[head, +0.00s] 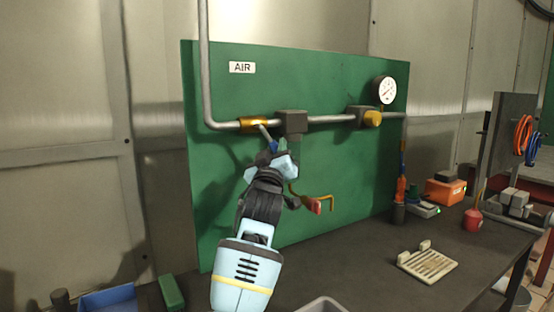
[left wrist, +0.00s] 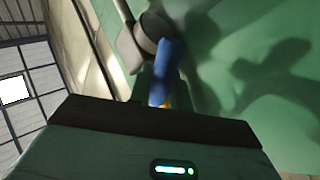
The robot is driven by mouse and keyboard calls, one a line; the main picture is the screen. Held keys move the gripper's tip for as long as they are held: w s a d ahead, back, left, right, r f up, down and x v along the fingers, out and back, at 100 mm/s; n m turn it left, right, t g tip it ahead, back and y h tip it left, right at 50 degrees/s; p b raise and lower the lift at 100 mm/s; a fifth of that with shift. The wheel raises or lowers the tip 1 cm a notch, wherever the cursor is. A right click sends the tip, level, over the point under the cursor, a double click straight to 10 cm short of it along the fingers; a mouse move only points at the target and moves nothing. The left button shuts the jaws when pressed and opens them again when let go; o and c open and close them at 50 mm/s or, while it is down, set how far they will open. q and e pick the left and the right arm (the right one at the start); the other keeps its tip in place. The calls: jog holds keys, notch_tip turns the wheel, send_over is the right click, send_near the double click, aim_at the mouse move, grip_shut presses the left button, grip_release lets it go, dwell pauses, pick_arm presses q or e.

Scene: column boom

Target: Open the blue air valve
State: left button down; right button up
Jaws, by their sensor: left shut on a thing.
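The air valve has a brass body (head: 254,124) on the grey pipe of the green panel, below the AIR sign. A metal lever runs from it down to the right and ends in a blue grip (head: 273,146). My left gripper (head: 277,158) reaches up from below and is shut on that grip, hiding part of it in the head view. My right gripper is not in view.
The green panel (head: 345,170) stands close behind my gripper. To the right on the pipe are a grey block (head: 291,122), a yellow knob (head: 373,118) and a round gauge (head: 384,90). A red-and-yellow hooked piece (head: 316,205) hangs lower right. The dark bench (head: 372,282) holds a slotted cream tray (head: 428,264).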

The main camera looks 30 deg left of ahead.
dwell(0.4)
pick_arm(q)
jog(key=c, duration=1.3)
grip_release()
jog(key=shift+s+f, duration=0.1)
jog(key=shift+f, duration=0.05)
